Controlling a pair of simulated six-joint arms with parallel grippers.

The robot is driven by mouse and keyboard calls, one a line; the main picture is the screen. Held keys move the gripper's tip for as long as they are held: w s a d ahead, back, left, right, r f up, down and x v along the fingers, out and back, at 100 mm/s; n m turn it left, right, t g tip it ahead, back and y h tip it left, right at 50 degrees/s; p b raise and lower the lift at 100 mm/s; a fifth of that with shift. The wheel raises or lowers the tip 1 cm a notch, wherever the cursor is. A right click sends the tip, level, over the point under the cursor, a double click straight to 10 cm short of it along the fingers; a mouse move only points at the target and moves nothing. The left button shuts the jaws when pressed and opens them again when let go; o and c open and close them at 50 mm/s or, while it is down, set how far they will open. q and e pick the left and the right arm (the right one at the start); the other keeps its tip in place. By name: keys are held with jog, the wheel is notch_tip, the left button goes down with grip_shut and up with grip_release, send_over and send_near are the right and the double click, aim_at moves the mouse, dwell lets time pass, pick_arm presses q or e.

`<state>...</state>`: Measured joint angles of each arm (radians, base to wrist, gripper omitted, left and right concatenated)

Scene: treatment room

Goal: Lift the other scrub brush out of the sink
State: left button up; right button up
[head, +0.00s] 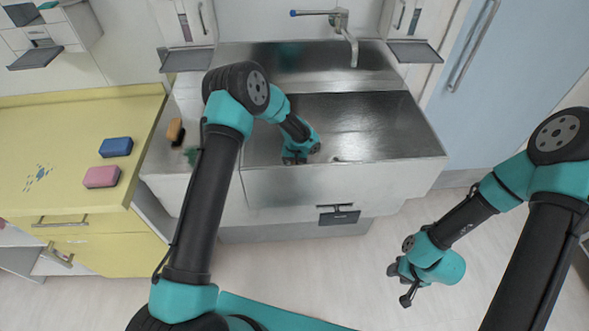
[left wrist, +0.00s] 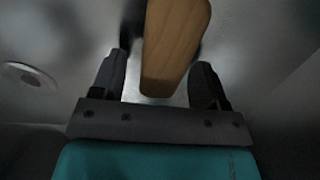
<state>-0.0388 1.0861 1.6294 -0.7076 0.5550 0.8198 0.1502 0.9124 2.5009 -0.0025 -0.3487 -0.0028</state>
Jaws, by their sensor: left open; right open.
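A scrub brush (left wrist: 175,45) with a wooden back and dark bristles lies in the sink in the left wrist view. My left gripper (left wrist: 160,70) is open, with one finger on each side of the brush's near end; I cannot tell whether they touch it. In the head view my left arm reaches into the sink (head: 375,115), and its fingertips and this brush are hidden. Another scrub brush (head: 175,131), with an orange-brown back, is on the counter left of the sink. My right gripper (head: 401,284) is open and empty above the floor.
A tap (head: 342,25) stands behind the sink. A blue sponge (head: 116,147) and a pink sponge (head: 102,177) lie on the yellow counter (head: 50,120) at left. A green item (head: 191,156) is partly hidden by my left arm. The drain (left wrist: 28,75) shows beside the brush.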

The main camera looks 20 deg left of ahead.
dwell(0.4)
pick_arm(q)
jog(key=c, duration=1)
jog(key=shift+r, duration=0.15)
notch_tip(320, 180, up, 10)
jog(key=shift+f, duration=0.1)
dwell(0.4)
